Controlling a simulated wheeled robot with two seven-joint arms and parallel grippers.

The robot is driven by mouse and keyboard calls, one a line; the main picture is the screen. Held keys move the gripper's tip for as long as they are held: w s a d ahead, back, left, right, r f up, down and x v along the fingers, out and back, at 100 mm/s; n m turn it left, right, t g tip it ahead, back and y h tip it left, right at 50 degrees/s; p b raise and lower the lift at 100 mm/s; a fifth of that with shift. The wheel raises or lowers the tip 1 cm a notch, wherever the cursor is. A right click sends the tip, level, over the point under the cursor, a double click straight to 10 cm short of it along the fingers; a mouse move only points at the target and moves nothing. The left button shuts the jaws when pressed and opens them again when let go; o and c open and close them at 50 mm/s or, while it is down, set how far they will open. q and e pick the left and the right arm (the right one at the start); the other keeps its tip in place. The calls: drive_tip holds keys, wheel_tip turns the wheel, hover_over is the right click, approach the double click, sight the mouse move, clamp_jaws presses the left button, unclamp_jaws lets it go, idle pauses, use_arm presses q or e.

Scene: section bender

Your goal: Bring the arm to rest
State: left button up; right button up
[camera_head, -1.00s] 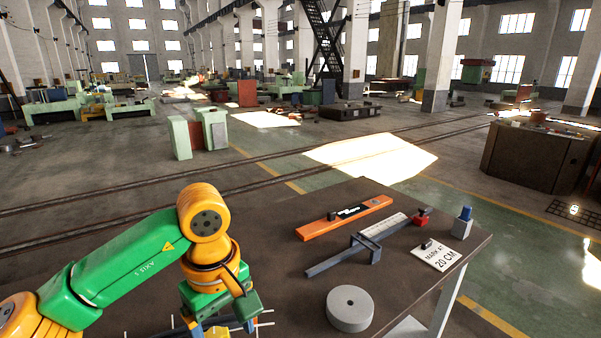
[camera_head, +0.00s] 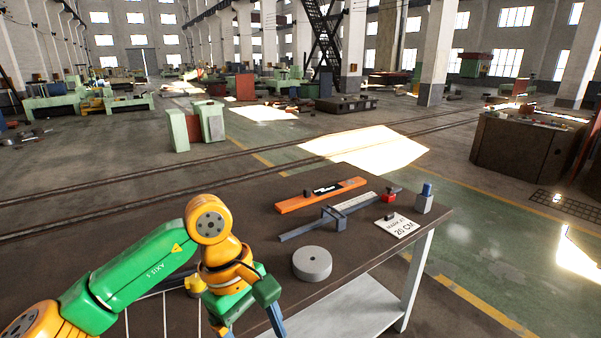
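My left arm, green and orange, comes in from the lower left and bends down at the near side of the dark table (camera_head: 349,187). My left gripper (camera_head: 248,326) points down at the bottom of the view. Its two blue fingers are spread apart, with nothing seen between them; the tips are near or past the lower picture edge. It is left of and nearer than a grey disc (camera_head: 312,264), and apart from it. My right gripper is not in view.
On the table lie an orange bar (camera_head: 321,196), a dark scribing gauge (camera_head: 332,216) with a red end block (camera_head: 388,197), a white "20 CM" card (camera_head: 391,226) and a grey block with a blue top (camera_head: 424,200). Thin white rods (camera_head: 165,315) stand left of the gripper.

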use_arm(q)
drive_tip(key=w+d+f+n+g+h+b, duration=0.1)
drive_tip(key=w+d+f+n+h, duration=0.1)
drive_tip(key=d+n+h, duration=1.05)
drive_tip(key=w+a+f+n+t+h, duration=0.1)
drive_tip(key=w+f+n+t+h, duration=0.2)
drive_tip(key=w+n+t, duration=0.45)
drive_tip(key=w+a+f+n+t+y+b, duration=0.1)
drive_tip(key=a+f+n+t+y, duration=0.35)
drive_tip(key=f+n, duration=0.5)
drive_tip(key=w+a+f+n+t+y, duration=0.1)
drive_tip(key=a+f+n+t+y, duration=0.3)
drive_tip(key=a+f+n, duration=0.5)
drive_tip(key=s+a+f+n+g+y, duration=0.2)
drive_tip(key=s+f+n+y, duration=0.3)
drive_tip(key=f+n, duration=0.5)
drive_tip(key=s+a+f+n+g+y+b, duration=0.1)
drive_tip(key=s+a+f+n+g+y, duration=0.3)
drive_tip(key=s+f, duration=0.7)
drive_tip(key=s+a+f+n+g, duration=0.1)
drive_tip(key=s+f+n+g, duration=0.1)
drive_tip(key=s, duration=0.6)
drive_tip(key=s+a+f+n+g, duration=0.2)
drive_tip(key=s+f, duration=0.1)
drive_tip(key=s, duration=0.5)
drive_tip(key=s+a+f+n+g+y, duration=0.1)
drive_tip(key=s+a+f+n+g, duration=0.1)
drive_tip(key=s, duration=0.6)
drive_tip(key=shift+s+f, duration=0.2)
drive_tip(key=shift+f, duration=0.55)
